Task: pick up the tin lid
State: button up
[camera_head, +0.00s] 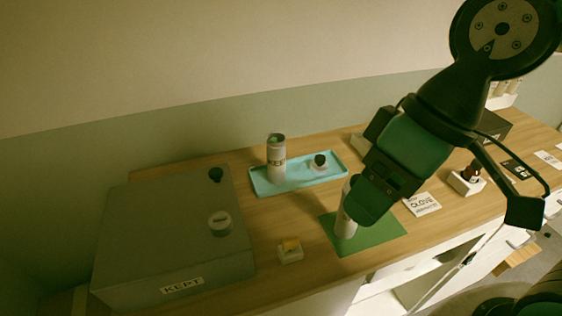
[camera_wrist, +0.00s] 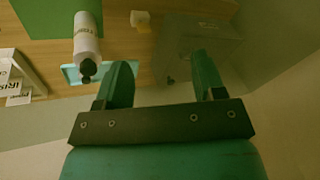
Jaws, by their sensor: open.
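The likely tin lid is a pale disc with a dark round knob (camera_head: 319,162), lying on the right part of the turquoise tray (camera_head: 297,186). A tall pale tin (camera_head: 276,158) with a dark top stands on the tray's left part. My gripper (camera_wrist: 164,75) is open and empty, with its two green fingers wide apart in the wrist view. In the head view its end is over the green mat, right of and nearer than the tray, and its fingertips are hidden. The lid cannot be made out for sure in the wrist view.
A white bottle (camera_head: 346,221) stands on the green mat (camera_head: 375,236), partly behind my gripper; a white bottle with a black cap (camera_wrist: 87,38) shows in the wrist view. A grey box (camera_head: 160,245) marked KEPT, at the left, carries a round jar (camera_head: 219,222) and a dark stopper (camera_head: 216,174).

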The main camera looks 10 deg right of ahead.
jog(key=w+d+f+n+t+b, duration=0.1)
jog(key=w+f+b, duration=0.1)
jog(key=w, duration=0.5)
jog(key=w+d+f+b, duration=0.1)
jog(key=w+b, duration=0.1)
jog(key=w, duration=0.5)
jog(key=n+t+b, duration=0.2)
jog(key=n+b, duration=0.1)
send_near(322, 158)
jog(key=shift+h, duration=0.3)
jog(key=p+x, duration=0.1)
jog(key=x, duration=0.4)
jog(key=shift+w+a+f+p, duration=0.15)
jog(key=shift+a+f+p, duration=0.05)
jog(key=shift+f+p, duration=0.15)
jog(key=shift+p+x, duration=0.9)
jog(key=shift+x, duration=1.75)
jog(key=shift+a, duration=0.15)
jog(key=c, duration=0.6)
